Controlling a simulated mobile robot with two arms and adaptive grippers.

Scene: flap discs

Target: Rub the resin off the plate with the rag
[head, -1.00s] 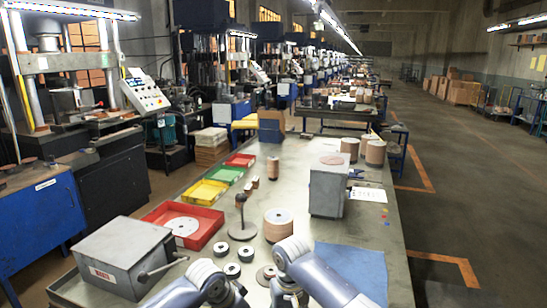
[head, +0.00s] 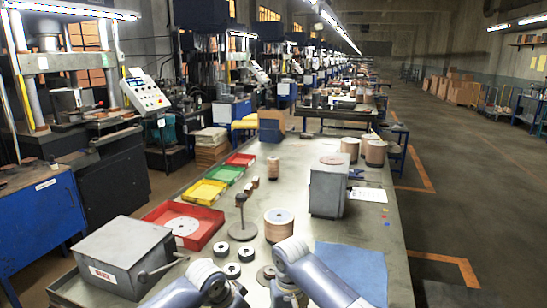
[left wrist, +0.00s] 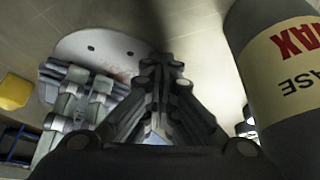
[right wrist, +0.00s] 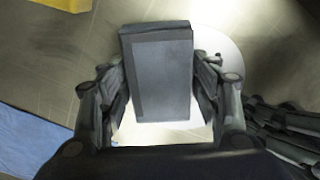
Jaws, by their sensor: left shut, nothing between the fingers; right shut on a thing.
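The pale round plate (left wrist: 90,48) lies flat on the metal table, with small holes and a faint brownish smear. It also shows behind the block in the right wrist view (right wrist: 228,62). My left gripper (left wrist: 163,62) is shut and empty, over the edge of the plate. My right gripper (right wrist: 163,100) is shut on a dark grey block-shaped thing (right wrist: 160,75), which hides part of the plate. I cannot tell whether this is the rag or how closely it meets the plate. A flat blue cloth (head: 350,270) lies on the table, right of my right arm.
A labelled grey cylinder (left wrist: 285,80) stands close beside my left gripper. A grey box with a lever (head: 125,255), a red tray (head: 205,237), small dark rings (head: 221,249) and a copper-sided roll (head: 279,226) are nearby.

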